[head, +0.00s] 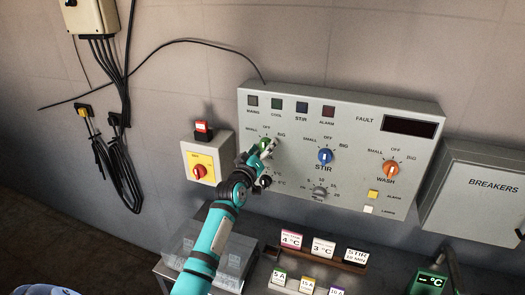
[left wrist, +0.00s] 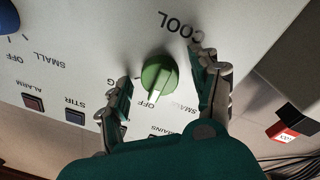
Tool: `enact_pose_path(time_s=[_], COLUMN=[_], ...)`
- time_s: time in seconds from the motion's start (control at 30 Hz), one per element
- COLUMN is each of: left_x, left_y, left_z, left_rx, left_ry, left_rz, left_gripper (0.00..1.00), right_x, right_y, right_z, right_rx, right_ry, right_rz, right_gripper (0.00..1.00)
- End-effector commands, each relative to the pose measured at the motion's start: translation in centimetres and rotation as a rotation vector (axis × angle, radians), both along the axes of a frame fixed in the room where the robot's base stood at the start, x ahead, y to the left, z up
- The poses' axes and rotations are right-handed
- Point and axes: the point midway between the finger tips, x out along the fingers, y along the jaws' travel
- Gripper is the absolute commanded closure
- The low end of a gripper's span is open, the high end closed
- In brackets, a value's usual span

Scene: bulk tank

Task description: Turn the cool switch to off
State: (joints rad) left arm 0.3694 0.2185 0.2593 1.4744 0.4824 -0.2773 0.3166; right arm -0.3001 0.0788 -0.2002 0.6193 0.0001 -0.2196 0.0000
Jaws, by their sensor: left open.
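The grey control panel (head: 350,125) is on the wall. Its green COOL knob (left wrist: 158,78) shows clearly in the left wrist view, with its white pointer aimed at about the OFF label (left wrist: 149,106). In the head view the COOL knob (head: 264,143) is partly hidden by my left gripper (head: 267,150). In the left wrist view my left gripper (left wrist: 162,76) is open, with one finger on each side of the knob. Gaps show between the fingers and the knob. My right gripper is not in view.
The blue STIR knob (head: 325,156) and orange WASH knob (head: 391,169) are to the right on the panel. A yellow box with a red switch (head: 200,171) is left of it. A breakers box (head: 485,190) stands right. Small labelled cards (head: 323,247) stand below.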

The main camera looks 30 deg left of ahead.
Motion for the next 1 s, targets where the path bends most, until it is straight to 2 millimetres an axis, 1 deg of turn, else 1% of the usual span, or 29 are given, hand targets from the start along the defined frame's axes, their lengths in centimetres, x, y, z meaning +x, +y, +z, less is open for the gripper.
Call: enact_pose_path(time_s=[0.07, 0.17, 0.27, 0.5, 0.63, 0.8, 1.0], left_x=[-0.3, -1.3, -3.1, -8.2, -10.2, -11.6, -11.8], left_y=[-0.1, -0.3, -0.6, -1.6, -1.9, -2.2, -2.2], left_z=[-0.1, -0.2, -0.3, -0.6, -0.7, -0.7, -0.7], left_rx=[0.0, -0.001, 0.0, 0.0, 0.0, 0.0, 0.0], left_ry=[0.001, 0.001, 0.001, 0.002, 0.001, 0.001, 0.0], left_rz=[-0.001, -0.001, 0.0, 0.0, 0.001, 0.001, 0.0], left_gripper=[0.37, 0.37, 0.37, 0.37, 0.37, 0.37, 0.37], right_x=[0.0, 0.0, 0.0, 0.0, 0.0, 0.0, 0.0], right_y=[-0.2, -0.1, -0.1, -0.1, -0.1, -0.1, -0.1], right_z=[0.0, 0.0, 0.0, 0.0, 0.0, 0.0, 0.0], right_rx=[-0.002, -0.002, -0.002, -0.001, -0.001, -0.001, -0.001], right_ry=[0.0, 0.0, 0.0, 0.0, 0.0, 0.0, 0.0], right_rz=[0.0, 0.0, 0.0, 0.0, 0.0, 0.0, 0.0], right_gripper=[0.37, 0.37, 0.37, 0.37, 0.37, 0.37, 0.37])
